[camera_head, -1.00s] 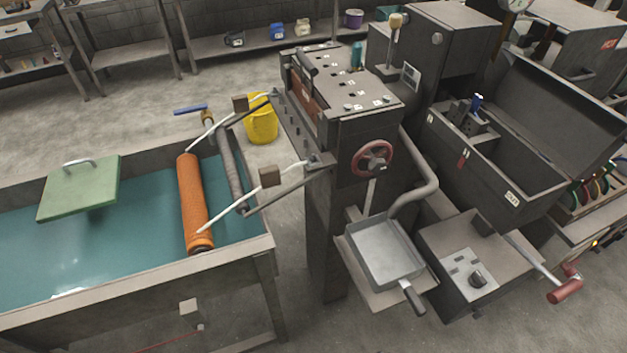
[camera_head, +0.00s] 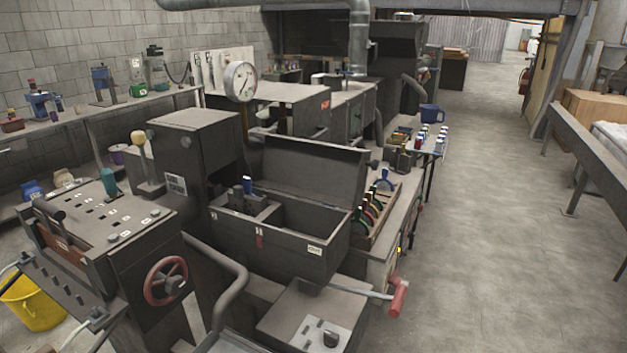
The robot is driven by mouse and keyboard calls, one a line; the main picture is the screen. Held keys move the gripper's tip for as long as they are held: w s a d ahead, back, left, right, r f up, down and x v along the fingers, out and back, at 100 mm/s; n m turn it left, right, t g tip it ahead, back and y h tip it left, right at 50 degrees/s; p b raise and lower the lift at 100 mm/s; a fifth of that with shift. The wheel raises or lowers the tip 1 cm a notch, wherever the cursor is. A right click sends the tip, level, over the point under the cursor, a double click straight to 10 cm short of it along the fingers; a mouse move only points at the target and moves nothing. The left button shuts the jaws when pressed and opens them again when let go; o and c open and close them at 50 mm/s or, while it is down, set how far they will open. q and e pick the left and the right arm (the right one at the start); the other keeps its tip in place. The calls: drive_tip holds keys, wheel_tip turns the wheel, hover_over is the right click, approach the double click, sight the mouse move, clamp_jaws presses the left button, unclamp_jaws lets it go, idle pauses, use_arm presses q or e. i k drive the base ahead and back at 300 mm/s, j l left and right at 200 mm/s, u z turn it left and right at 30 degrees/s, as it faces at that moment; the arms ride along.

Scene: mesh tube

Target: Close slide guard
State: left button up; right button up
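Neither of my grippers is in view. I cannot tell for sure which part is the slide guard. A dark metal box (camera_head: 275,245) with its lid (camera_head: 315,172) standing open is near the middle; a blue-topped block (camera_head: 247,196) sits inside it. To its left is a machine with a slotted top panel (camera_head: 95,222) and a red handwheel (camera_head: 166,281) on its front. A crank with a red handle (camera_head: 399,298) sticks out to the right below the open box.
A yellow bucket (camera_head: 33,303) stands on the floor at the lower left. A round gauge (camera_head: 240,81) rises behind the box. A blue mug (camera_head: 431,113) stands on a farther bench. The concrete floor (camera_head: 490,240) to the right is clear.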

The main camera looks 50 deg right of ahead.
sight(333, 174)
drive_tip(key=z, duration=1.75)
